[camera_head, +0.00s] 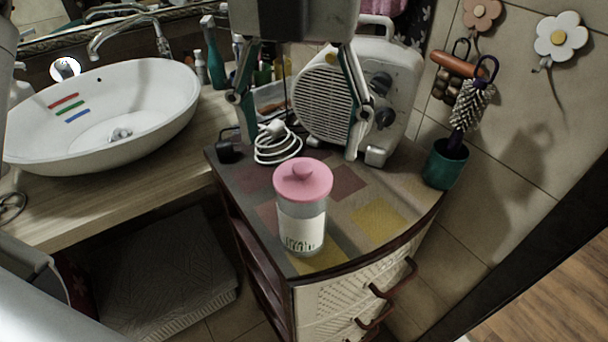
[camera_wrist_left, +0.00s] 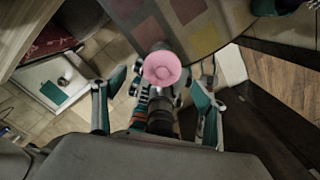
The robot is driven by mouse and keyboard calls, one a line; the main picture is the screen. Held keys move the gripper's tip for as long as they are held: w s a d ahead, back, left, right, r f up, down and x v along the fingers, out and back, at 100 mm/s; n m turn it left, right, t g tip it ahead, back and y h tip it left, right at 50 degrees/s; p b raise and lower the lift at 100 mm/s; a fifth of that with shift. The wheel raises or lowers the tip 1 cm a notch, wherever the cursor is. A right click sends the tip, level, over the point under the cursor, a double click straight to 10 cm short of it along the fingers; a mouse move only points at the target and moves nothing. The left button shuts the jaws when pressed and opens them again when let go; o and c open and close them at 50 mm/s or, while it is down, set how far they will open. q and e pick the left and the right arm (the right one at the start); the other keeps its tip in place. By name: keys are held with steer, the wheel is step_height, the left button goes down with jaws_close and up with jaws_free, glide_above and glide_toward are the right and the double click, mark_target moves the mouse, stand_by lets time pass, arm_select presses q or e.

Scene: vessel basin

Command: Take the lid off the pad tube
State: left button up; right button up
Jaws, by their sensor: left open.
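The pad tube (camera_head: 301,225) is a clear cylinder with a white label, standing upright near the front edge of the cabinet top. Its pink lid (camera_head: 303,178), with a small round knob, sits on top of it. The lid also shows from above in the left wrist view (camera_wrist_left: 162,68), hiding most of the tube. My left gripper (camera_head: 298,148) is open and empty, fingers pointing down. In the head view its fingertips appear above and behind the lid, apart from it. In the wrist view the lid lies between the finger lines.
The cabinet top (camera_head: 375,217) has coloured squares. A white heater (camera_head: 335,95) and a coiled white cable (camera_head: 277,143) stand behind the tube. A green brush holder (camera_head: 445,165) is at the right, and a white basin (camera_head: 150,100) at the left. The top right of the tube is clear.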

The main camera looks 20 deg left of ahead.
mark_target(303, 167)
arm_select(q)
steer(key=f, duration=0.5)
steer(key=shift+s+d, duration=0.1)
steer(key=shift+d, duration=0.1)
steer(key=c, duration=0.9)
steer(key=shift+r, duration=0.1)
